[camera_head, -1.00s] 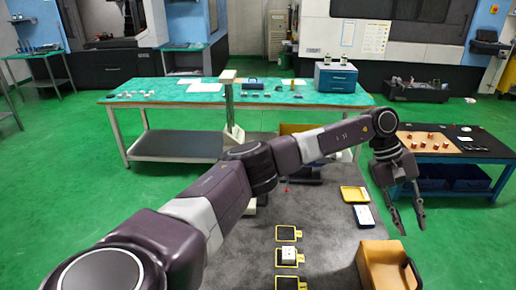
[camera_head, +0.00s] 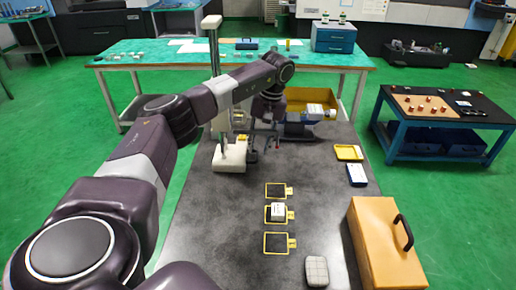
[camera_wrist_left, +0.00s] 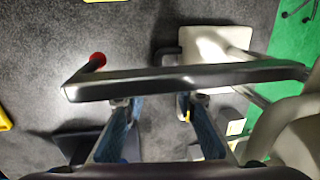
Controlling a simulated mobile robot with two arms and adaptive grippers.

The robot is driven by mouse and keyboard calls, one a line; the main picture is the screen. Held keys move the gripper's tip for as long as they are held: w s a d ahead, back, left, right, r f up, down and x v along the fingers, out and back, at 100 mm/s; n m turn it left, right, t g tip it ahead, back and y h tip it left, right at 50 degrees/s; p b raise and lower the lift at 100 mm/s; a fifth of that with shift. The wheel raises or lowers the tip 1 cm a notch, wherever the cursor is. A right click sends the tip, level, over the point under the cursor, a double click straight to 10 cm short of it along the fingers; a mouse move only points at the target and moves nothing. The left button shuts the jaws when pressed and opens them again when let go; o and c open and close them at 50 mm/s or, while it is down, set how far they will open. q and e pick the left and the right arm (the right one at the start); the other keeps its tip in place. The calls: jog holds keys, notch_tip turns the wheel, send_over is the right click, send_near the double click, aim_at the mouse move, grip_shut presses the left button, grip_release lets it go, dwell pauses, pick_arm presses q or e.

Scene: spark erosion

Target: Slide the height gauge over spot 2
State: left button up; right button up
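The height gauge (camera_head: 230,155) stands upright on the grey table, with a white base and a tall pale column partly hidden behind my left arm. Its pale base (camera_wrist_left: 215,45) also shows in the left wrist view. My left gripper (camera_head: 264,136) points down just right of the gauge, apart from its base. Its two fingers (camera_wrist_left: 160,130) are spread with a gap between them. Three yellow-framed dark spots lie in a column: far (camera_head: 268,191), middle (camera_head: 267,216) and near (camera_head: 276,243). Their numbers are unreadable. A white block (camera_head: 278,211) sits on the middle spot. My right gripper is out of view.
A dark bar (camera_wrist_left: 180,80) and a red knob (camera_wrist_left: 98,58) show close to the left fingers. An orange case (camera_head: 380,245), a grey block (camera_head: 317,271), a yellow tray (camera_head: 348,152) and a blue-white box (camera_head: 356,175) stand to the right. Table around the spots is clear.

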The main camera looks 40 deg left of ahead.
pick_arm(q)
jog(key=shift+s+a+f, duration=0.1)
jog(key=shift+f, duration=1.05)
grip_shut()
